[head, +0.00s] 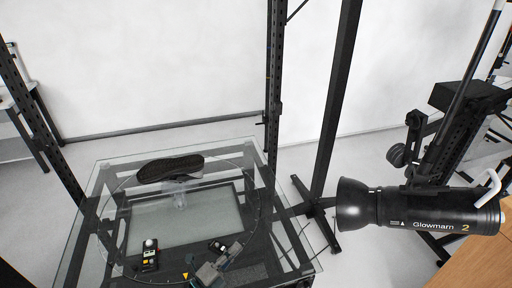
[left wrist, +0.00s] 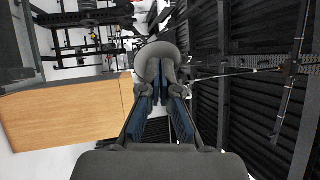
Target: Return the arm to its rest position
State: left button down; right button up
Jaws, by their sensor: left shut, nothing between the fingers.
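My left gripper (head: 222,262) shows at the bottom of the head view, over the near edge of the glass table (head: 290,262). In the left wrist view its fingers (left wrist: 160,88) are together with nothing between them. A dark shoe (head: 170,168) lies on a clear stand (head: 179,191) at the far part of the glass turntable, well apart from the gripper. My right gripper is not in view.
A small dark device with a white dome (head: 150,251) sits on the glass at the near left. A black studio lamp (head: 415,209) hangs at the right. Black upright posts (head: 275,85) stand around the table.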

pick_arm(q)
jog(key=a+f+n+t+y, duration=0.4)
jog(key=a+n+y, duration=0.7)
jog(key=n, duration=0.4)
jog(key=s+a+f+n+g+y, duration=0.5)
jog(key=s+f+n+g, duration=0.15)
jog(key=f, duration=0.35)
jog(key=s+d+f+n+g+h, duration=0.1)
jog(key=s+f+n+g, duration=0.1)
jog(key=s+f+g, duration=0.5)
jog(key=s+f+n+g+h, duration=0.1)
jog(key=s+f+g, duration=0.15)
jog(key=s, duration=0.85)
notch_tip(320, 180, down, 26)
jog(key=r, duration=0.1)
jog(key=s+a+f+g+b, duration=0.1)
jog(key=s+a+f+g, duration=0.1)
jog(key=s+f, duration=1.7)
jog(key=shift+a+f, duration=0.25)
jog(key=shift+a, duration=0.1)
